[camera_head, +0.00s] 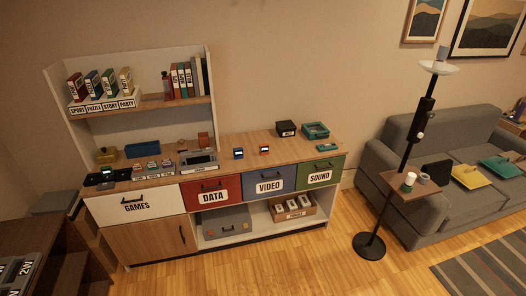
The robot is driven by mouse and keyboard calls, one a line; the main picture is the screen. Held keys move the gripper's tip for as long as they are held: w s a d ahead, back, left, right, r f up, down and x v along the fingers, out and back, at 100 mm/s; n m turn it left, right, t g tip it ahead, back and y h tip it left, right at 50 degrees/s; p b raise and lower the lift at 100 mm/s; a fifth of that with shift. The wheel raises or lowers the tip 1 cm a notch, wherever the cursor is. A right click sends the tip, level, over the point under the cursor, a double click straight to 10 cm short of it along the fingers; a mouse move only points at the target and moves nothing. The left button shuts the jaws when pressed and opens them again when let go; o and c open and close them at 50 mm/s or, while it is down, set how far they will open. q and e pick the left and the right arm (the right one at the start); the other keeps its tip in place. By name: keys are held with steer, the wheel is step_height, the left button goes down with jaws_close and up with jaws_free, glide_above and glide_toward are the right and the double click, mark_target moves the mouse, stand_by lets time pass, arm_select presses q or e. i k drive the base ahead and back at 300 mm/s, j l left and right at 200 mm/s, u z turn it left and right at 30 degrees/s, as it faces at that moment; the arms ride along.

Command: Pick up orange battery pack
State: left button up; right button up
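A small block with orange on it (264,150) stands on the wooden cabinet top, near the front edge above the blue VIDEO drawer. It may be the orange battery pack, but it is too small to be sure. A similar small block in blue (238,153) stands just to its left, apart from it. A reddish-orange object (204,141) sits farther left, behind a grey device. Neither of my grippers is in view.
The cabinet top (258,139) is clear around the small blocks. A black box (286,128) and a green tray (316,131) stand behind right. A floor lamp (370,246) and grey sofa (391,158) are at right. The wooden floor in front is open.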

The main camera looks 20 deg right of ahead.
mark_target(264, 149)
steer(key=i+z, duration=0.15)
steer(key=i, duration=1.45)
